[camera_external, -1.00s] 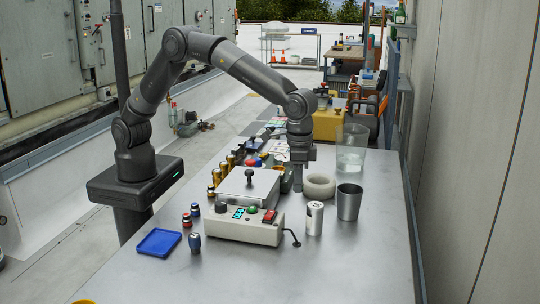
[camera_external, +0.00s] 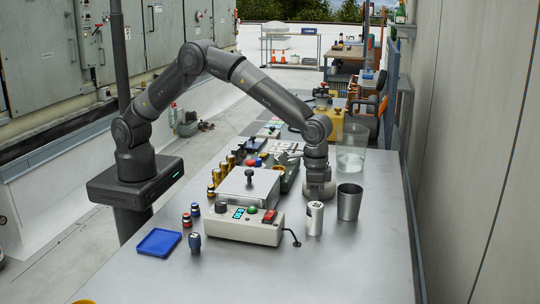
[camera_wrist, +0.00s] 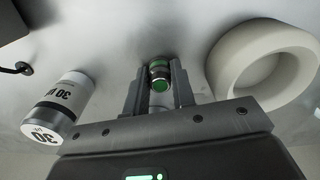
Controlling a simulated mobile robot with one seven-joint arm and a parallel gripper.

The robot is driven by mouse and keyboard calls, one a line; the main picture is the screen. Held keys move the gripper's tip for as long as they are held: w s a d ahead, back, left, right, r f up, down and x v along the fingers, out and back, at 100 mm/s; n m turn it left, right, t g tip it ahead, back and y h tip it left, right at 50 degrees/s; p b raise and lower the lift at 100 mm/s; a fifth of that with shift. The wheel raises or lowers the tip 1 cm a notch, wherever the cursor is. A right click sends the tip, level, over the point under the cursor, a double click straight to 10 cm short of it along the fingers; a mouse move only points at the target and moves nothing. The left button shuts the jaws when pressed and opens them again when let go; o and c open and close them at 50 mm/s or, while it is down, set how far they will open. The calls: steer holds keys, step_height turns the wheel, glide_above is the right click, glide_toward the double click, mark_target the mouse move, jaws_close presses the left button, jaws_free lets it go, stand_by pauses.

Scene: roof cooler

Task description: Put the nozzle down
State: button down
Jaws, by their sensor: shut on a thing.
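The nozzle (camera_wrist: 159,72) is a small dark and metallic cylinder with green bands and a green end. It sits between the two fingers of my gripper (camera_wrist: 158,88) in the wrist view, with the grey table top beyond it. In the external view my gripper (camera_external: 314,178) points down, low over the table, in front of the pale ring. The nozzle is hidden or too small to see there. I cannot tell whether it touches the table.
A pale thick ring (camera_wrist: 262,66) lies close on one side of my gripper. A white can marked 30 µm (camera_wrist: 60,102) is on the other side. A grey cup (camera_external: 349,202), a clear beaker (camera_external: 351,160) and a control box (camera_external: 240,228) stand nearby. The front right table is clear.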

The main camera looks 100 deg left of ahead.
steer(key=shift+f, duration=0.15)
steer(key=c, duration=1.2)
jaws_free()
step_height(320, 180, up, 12)
steer(key=s+a+r+t, duration=0.2)
steer(key=s+a+r, duration=0.4)
steer(key=s+r, duration=0.45)
steer(key=s+a+r+m+t, duration=0.1)
steer(key=s+a+r, duration=0.2)
steer(key=s, duration=0.8)
steer(key=s+a+r+m+t, duration=0.1)
steer(key=s+a+r, duration=0.15)
steer(key=s, duration=0.85)
steer(key=s+a+f+t, duration=0.1)
steer(key=s+f, duration=0.4)
steer(key=s, duration=0.6)
steer(key=shift+s+a+f+t, duration=0.2)
steer(key=shift+a+t, duration=0.1)
steer(key=shift+a, duration=0.5)
